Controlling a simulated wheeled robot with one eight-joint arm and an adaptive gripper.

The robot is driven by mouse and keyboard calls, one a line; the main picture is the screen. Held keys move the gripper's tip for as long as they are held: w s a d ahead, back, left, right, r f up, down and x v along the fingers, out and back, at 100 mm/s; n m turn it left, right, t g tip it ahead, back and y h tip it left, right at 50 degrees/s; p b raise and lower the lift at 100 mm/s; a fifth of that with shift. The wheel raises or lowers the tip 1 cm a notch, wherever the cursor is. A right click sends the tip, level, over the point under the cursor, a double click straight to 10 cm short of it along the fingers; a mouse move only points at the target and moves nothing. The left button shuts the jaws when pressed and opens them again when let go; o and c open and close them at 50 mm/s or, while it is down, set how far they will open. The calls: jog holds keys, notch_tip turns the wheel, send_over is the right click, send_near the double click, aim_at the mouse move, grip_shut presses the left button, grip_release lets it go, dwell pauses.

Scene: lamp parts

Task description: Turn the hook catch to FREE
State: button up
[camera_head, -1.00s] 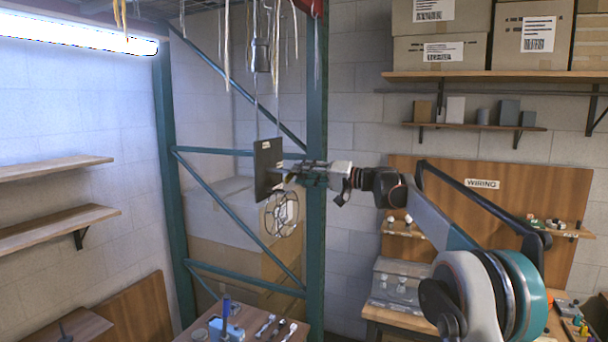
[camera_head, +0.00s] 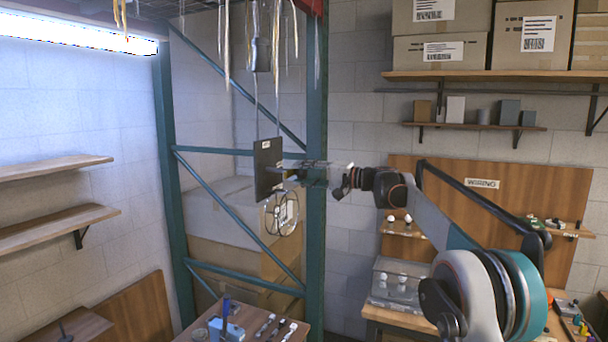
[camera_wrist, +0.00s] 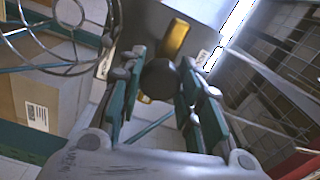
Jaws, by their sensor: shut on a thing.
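A dark plate (camera_head: 266,168) hangs upright on thin cords in front of the rack, with small pale labels on it. My gripper (camera_head: 295,173) reaches it from the right. In the wrist view my gripper (camera_wrist: 165,80) has its two green-sided fingers closed on a dark round knob (camera_wrist: 160,76), which appears to be the hook catch's handle. A brass-coloured bar (camera_wrist: 177,38) shows just behind the knob, against the grey plate face.
A round wire cage (camera_head: 283,213) hangs just below the plate and also shows at upper left in the wrist view (camera_wrist: 60,40). A teal rack post (camera_head: 316,240) stands close by my gripper. Cartons (camera_head: 235,215) sit behind. A small table (camera_head: 260,327) with parts is below.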

jog(key=o, duration=1.1)
jog(key=shift+w, duration=0.1)
jog(key=shift+d, duration=0.1)
jog(key=v, duration=1.2)
